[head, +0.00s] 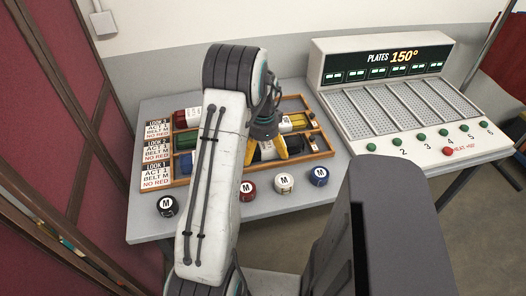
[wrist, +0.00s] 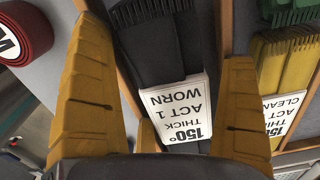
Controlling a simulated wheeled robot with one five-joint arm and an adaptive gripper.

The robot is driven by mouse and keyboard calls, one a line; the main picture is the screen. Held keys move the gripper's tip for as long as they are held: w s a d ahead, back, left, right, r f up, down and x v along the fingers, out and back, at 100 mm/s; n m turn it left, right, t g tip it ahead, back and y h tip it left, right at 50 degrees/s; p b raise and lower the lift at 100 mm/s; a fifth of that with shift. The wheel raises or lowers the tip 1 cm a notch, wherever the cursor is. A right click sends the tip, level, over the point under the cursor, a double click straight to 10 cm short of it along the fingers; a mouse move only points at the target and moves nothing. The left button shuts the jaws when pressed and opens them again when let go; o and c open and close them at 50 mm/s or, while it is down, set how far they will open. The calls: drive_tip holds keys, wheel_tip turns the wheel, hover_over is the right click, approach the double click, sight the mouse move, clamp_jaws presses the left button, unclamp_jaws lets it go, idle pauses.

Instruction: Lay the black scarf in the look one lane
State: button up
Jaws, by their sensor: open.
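The black scarf (wrist: 150,45) lies folded in the wooden tray, with a white label (wrist: 180,110) reading 150°, thick, act 1, worn. My gripper (head: 266,150) is open and low over the front part of the tray. In the wrist view its yellow fingers stand on either side of the black scarf; I cannot tell whether they touch it. The tray (head: 235,177) has several lanes. My arm hides the tray's middle.
A red bundle (head: 186,114), a green one (head: 187,139) and a yellow one (head: 298,121) lie in the tray. Black (head: 167,206), red (head: 248,190), white (head: 284,182) and blue (head: 319,176) belt rolls stand along the front. A plates unit (head: 385,65) marked 150° stands at right.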

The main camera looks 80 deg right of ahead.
sight(263, 147)
drive_tip(key=shift+r, duration=0.1)
wheel_tip(263, 147, up, 9)
drive_tip(key=shift+r, duration=0.2)
drive_tip(key=w+a+r+n, duration=0.35)
drive_tip(key=w+a, duration=0.25)
drive_tip(key=w, duration=0.2)
drive_tip(key=w+a+r+n+h, duration=0.1)
drive_tip(key=w+a+r+n, duration=0.2)
drive_tip(key=w+a+n, duration=0.3)
drive_tip(key=w+a+r+n, duration=0.35)
drive_tip(key=w+a, duration=0.25)
drive_tip(key=w, duration=0.3)
drive_tip(key=w+a+n+t, duration=0.25)
drive_tip(key=a+n, duration=0.55)
drive_tip(key=a, duration=0.5)
drive_tip(key=s+a+f+n, duration=0.1)
drive_tip(key=s+a+n, duration=0.1)
drive_tip(key=a+n, duration=0.3)
drive_tip(key=s+a+f+n+t+y, duration=0.1)
drive_tip(key=s+a+n, duration=0.2)
drive_tip(key=a, duration=0.6)
drive_tip(key=shift+a+n+b, duration=0.3)
drive_tip(key=shift+n+b, duration=0.05)
drive_tip(key=shift+n, duration=0.95)
